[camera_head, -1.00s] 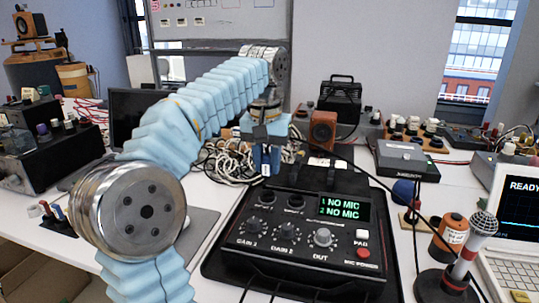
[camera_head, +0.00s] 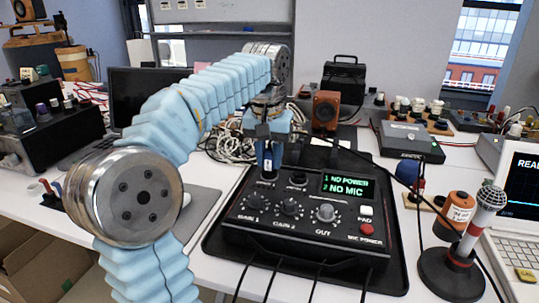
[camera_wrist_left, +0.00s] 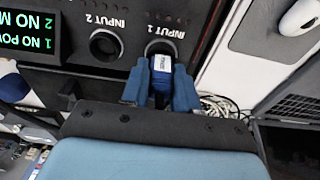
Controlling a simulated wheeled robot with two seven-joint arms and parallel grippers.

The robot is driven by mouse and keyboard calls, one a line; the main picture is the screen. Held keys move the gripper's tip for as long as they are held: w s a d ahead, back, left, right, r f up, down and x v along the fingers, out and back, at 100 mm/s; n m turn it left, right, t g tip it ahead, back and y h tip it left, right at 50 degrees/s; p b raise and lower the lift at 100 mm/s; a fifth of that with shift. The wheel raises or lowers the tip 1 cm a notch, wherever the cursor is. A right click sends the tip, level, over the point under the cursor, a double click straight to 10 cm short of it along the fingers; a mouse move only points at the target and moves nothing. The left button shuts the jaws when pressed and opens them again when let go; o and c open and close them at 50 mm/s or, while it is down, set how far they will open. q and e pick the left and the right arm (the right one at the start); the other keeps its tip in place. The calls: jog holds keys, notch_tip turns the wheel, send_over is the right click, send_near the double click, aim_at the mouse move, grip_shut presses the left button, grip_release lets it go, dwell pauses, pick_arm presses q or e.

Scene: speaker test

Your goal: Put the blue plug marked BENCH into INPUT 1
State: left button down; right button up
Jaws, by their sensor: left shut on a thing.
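The audio box (camera_head: 310,240) sits on a dark mat, its display (camera_head: 348,187) reading "1 NO POWER" and "2 NO MIC". My left gripper (camera_head: 268,153) is shut on the blue plug (camera_head: 267,164) over the box's left rear socket. In the left wrist view the gripper (camera_wrist_left: 162,72) has a blue finger on each side of the plug (camera_wrist_left: 163,61), whose white label is too small to read surely. The plug's front end is at the INPUT 1 socket (camera_wrist_left: 160,46) and appears to be in it. The INPUT 2 socket (camera_wrist_left: 105,45) beside it is empty. My right gripper is not in view.
A grey device (camera_head: 410,140) and a small orange speaker (camera_head: 325,110) are behind. Coiled pale cables (camera_head: 230,146) lie behind the gripper.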

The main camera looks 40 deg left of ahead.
pick_arm(q)
jog(key=shift+f, duration=0.25)
dwell(0.5)
jog(key=c, duration=0.8)
grip_release()
jog(key=shift+s+d+r+p, duration=0.15)
jog(key=shift+s+r+p, duration=0.2)
jog(key=shift+r, duration=1.95)
jog(key=shift+s+d+r+p, duration=0.15)
jog(key=shift+r+p, duration=0.3)
jog(key=shift+r, duration=1.85)
jog(key=shift+s+d+r+p, duration=0.1)
jog(key=shift+s+r+p, duration=0.25)
jog(key=shift+r, duration=1.95)
jog(key=shift+w, duration=0.1)
